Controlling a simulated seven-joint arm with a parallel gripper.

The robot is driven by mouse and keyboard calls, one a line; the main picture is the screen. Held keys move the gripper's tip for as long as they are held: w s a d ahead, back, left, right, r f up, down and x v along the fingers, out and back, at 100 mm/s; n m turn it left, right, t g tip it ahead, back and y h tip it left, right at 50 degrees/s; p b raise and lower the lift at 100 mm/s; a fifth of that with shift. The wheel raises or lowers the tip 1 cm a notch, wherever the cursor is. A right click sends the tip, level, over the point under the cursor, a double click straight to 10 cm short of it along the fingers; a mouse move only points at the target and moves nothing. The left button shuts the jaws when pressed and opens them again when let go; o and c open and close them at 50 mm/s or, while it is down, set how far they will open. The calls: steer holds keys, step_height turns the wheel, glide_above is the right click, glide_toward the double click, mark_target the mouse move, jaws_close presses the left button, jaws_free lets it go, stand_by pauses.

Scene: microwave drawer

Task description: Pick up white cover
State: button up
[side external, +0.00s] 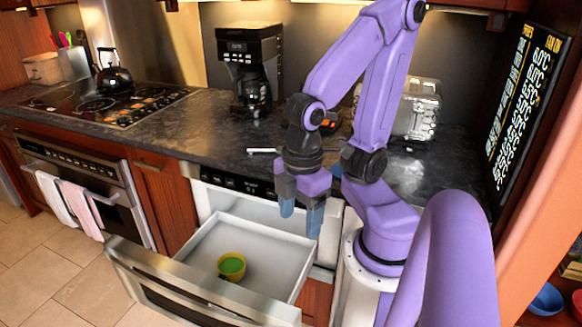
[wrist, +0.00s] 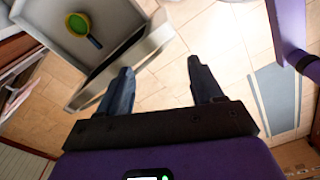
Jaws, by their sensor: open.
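I cannot surely identify a white cover in either view. A small white item (side external: 262,150) lies on the dark counter behind my gripper, too small to name. My gripper (side external: 301,209) is open and empty, pointing down in front of the counter by the right rear part of the open drawer (side external: 262,232). In the wrist view my gripper (wrist: 160,72) has its fingers apart with floor between them, and the drawer (wrist: 38,35) is at the upper left.
The drawer's steel front (side external: 190,290) juts out over the tiled floor. A black coffee maker (side external: 250,70) and a silver toaster (side external: 415,108) stand on the counter (side external: 180,140). A kettle (side external: 113,75) stands on the stove at left. A menu board (side external: 525,105) hangs at right.

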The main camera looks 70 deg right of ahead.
steer(key=w+d+r+m, duration=0.3)
steer(key=w+m, duration=0.4)
steer(key=w, duration=0.4)
steer(key=w+d+r+m, duration=0.1)
steer(key=w+d+m, duration=0.4)
steer(key=d, duration=0.3)
steer(key=w+d+r+m, duration=0.1)
steer(key=w+d+m, duration=0.4)
steer(key=d, duration=0.3)
steer(key=s+d+r+m, duration=0.1)
steer(key=s+d+m, duration=0.3)
steer(key=d, duration=0.7)
steer(key=s+d+r+m, duration=0.1)
steer(key=d+m, duration=0.5)
steer(key=d, duration=0.4)
steer(key=f, duration=1.1)
steer(key=shift+s+d+f, duration=0.15)
steer(key=shift+d+f, duration=0.05)
steer(key=shift+f, duration=0.2)
steer(key=shift+s+d+f, duration=0.1)
steer(key=shift+d+f, duration=0.05)
steer(key=shift+f, duration=1.2)
steer(key=shift+s+d+f, duration=0.1)
steer(key=shift+f, duration=1.25)
steer(key=c, duration=1.2)
